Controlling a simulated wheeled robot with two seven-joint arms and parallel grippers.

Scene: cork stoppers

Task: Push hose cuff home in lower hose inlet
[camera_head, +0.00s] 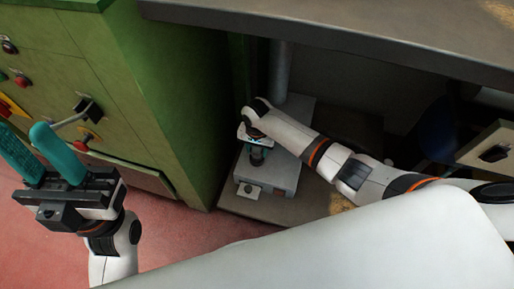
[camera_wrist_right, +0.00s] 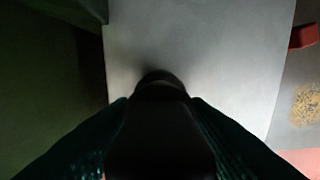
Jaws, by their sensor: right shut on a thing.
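My right gripper (camera_head: 258,156) reaches down under the counter, over a grey box. In the right wrist view its teal fingers (camera_wrist_right: 160,135) close from both sides on a dark, round-ended piece, which I take for the hose cuff (camera_wrist_right: 160,110). The far end of the cuff points at the pale grey face of the box (camera_wrist_right: 210,60), with a dark shadow around it. I cannot make out the lower hose inlet, nor tell whether the cuff touches or enters it. My left gripper (camera_head: 23,130) is at the left, teal fingers apart and empty.
The grey box (camera_head: 283,178) stands on a brownish base (camera_head: 235,203) beside a green cabinet (camera_head: 170,110) with knobs. A grey pipe (camera_head: 279,70) rises behind it. The dark counter edge (camera_head: 330,25) overhangs my right arm. Reddish floor (camera_head: 185,235) is open at the front.

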